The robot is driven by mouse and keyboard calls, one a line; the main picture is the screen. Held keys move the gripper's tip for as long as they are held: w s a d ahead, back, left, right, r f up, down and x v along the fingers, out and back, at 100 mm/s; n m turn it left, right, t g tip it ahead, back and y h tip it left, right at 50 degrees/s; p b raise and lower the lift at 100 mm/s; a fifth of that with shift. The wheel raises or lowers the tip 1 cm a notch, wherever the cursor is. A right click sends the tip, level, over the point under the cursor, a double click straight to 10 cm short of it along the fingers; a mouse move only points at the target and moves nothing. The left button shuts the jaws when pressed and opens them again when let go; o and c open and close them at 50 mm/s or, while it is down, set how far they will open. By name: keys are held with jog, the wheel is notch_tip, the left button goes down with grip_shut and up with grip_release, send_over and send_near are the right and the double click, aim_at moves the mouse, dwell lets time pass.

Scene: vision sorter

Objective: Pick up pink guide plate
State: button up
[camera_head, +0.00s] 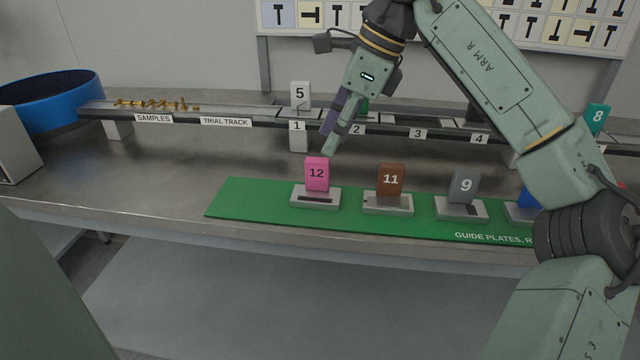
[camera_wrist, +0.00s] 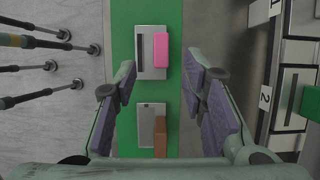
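The pink guide plate (camera_head: 317,174), marked 12, stands upright on a grey base (camera_head: 315,198) at the left part of the green mat. In the wrist view the pink plate (camera_wrist: 161,49) shows near the top, beyond my fingertips and between their lines. My gripper (camera_head: 330,140) is above and slightly behind the plate, apart from it. The wrist view shows its two purple-padded fingers (camera_wrist: 160,80) spread wide with nothing between them.
On the green mat (camera_head: 245,197) a brown plate 11 (camera_head: 390,181), a grey plate 9 (camera_head: 465,185) and a partly hidden blue plate (camera_head: 527,198) stand to the right. Behind runs the trial track (camera_head: 240,120) with a white plate 5 (camera_head: 300,95). A blue bowl (camera_head: 60,105) is far left.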

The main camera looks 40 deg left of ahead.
aim_at(322, 159)
jog(key=x, duration=0.8)
jog(key=shift+p, duration=0.4)
jog(key=shift+w, duration=0.1)
grip_shut()
